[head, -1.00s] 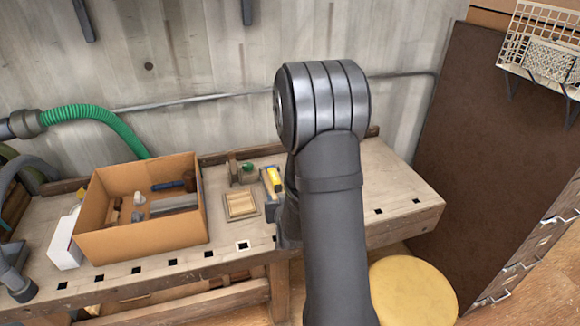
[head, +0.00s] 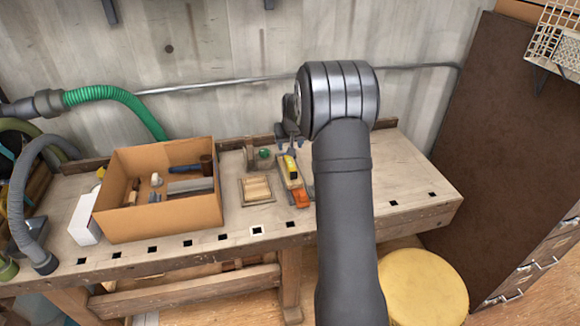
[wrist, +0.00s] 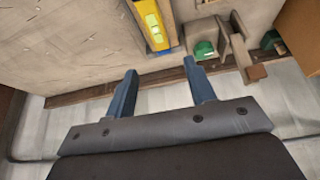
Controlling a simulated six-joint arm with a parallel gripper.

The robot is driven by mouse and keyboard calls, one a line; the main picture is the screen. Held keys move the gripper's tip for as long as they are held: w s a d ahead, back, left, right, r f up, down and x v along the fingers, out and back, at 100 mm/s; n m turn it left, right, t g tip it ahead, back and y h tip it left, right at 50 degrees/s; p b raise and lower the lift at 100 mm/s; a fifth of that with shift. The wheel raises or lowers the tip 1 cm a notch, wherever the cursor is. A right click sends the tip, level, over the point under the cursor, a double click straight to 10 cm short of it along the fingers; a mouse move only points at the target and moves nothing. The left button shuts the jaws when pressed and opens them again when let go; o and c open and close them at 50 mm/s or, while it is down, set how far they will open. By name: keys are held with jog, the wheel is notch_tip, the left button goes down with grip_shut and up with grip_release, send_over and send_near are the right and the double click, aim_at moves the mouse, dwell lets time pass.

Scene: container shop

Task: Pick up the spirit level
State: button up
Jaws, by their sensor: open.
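A yellow tool with a dark edge (head: 291,167), which may be the spirit level, lies on a narrow wooden piece on the bench. It also shows in the wrist view (wrist: 152,22), at the top edge and partly cut off. My gripper (wrist: 160,66) is open and empty, with its two blue-grey fingers apart. In the head view my gripper (head: 290,139) is near the bench's back edge, just behind the yellow tool and partly hidden by my arm. A grey bar (head: 190,186) lies in the cardboard box; I cannot tell whether it is a level.
The cardboard box (head: 160,226) holds several tools. A small wooden tray (head: 257,190) and a wooden piece with a green part (head: 264,154) stand left of the yellow tool. An orange item (head: 300,197) lies in front of it. The bench's right part (head: 400,180) is clear.

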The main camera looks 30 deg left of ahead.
notch_tip(320, 180, up, 7)
jog(key=g+h, duration=0.2)
send_near(290, 163)
jog(key=shift+g, duration=0.4)
jog(key=f, duration=0.3)
jog(key=w+f, duration=0.1)
jog(key=f, duration=0.2)
jog(key=a+f, duration=0.1)
jog(key=f, duration=0.2)
jog(key=shift+w+a, duration=0.1)
jog(key=shift+w, duration=0.3)
grip_shut()
jog(key=shift+r, duration=0.1)
